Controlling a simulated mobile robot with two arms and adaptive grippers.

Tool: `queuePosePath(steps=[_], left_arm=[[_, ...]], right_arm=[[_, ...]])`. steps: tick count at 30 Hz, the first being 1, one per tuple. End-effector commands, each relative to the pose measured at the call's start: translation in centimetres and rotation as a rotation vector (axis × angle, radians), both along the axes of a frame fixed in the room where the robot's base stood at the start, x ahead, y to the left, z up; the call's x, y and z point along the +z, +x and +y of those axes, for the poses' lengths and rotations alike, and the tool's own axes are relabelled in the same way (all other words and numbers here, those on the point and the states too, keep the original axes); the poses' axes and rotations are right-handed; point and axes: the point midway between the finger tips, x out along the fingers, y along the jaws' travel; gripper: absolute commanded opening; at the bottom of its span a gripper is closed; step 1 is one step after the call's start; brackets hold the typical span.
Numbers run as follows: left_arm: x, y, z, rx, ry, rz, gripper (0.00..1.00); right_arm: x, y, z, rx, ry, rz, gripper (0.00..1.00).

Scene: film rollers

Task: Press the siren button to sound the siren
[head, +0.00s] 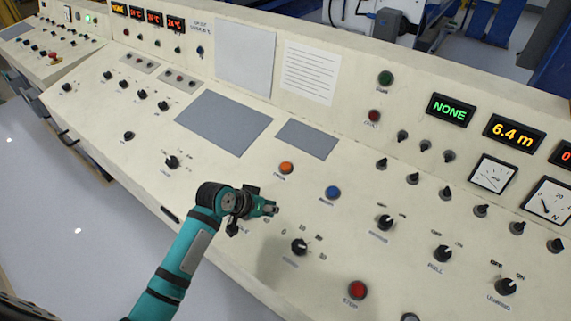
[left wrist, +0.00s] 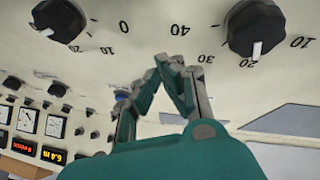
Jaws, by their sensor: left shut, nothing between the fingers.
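An orange button (head: 286,168) and a blue button (head: 333,192) sit on the sloping cream control panel (head: 228,172). A larger red button (head: 358,290) sits lower on it. The labels are too small to tell surely which button is the siren's. My left gripper (head: 272,208) is shut and empty over the panel, below and left of the orange button and left of the blue one. In the left wrist view its fingertips (left wrist: 170,64) meet close to the panel, between two black knobs. The blue button (left wrist: 122,96) shows there partly behind a finger. My right gripper is out of view.
A black rotary knob (head: 299,247) stands just below my left gripper. More knobs, such as one marked PULL (head: 442,254), stand to the right. A green button (head: 386,78) and a small red button (head: 374,116) are on the rear panel. Grey plates (head: 307,138) lie flat behind.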

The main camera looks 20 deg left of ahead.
Motion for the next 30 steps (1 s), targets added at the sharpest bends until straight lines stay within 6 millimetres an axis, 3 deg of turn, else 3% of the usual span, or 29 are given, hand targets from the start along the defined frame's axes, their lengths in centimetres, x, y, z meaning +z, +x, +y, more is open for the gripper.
queuePosePath(steps=[1, 6, 12, 18, 30], left_arm=[[1.6, 2.4, 0.4, 0.013, -0.032, -0.027, 0.00], [6.3, 8.5, 1.2, 0.052, -0.155, -0.100, 0.00], [10.7, 12.8, 2.1, 0.086, -0.255, -0.157, 0.00], [12.4, 14.3, 2.5, 0.100, -0.297, -0.179, 0.00], [12.3, 14.4, 2.5, 0.099, -0.298, -0.180, 0.00]], right_arm=[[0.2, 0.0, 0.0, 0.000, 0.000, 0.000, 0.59], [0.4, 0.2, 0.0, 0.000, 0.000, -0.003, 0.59], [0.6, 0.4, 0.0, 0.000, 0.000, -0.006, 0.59], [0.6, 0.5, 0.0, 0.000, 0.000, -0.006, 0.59], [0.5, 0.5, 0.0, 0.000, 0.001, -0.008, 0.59]])
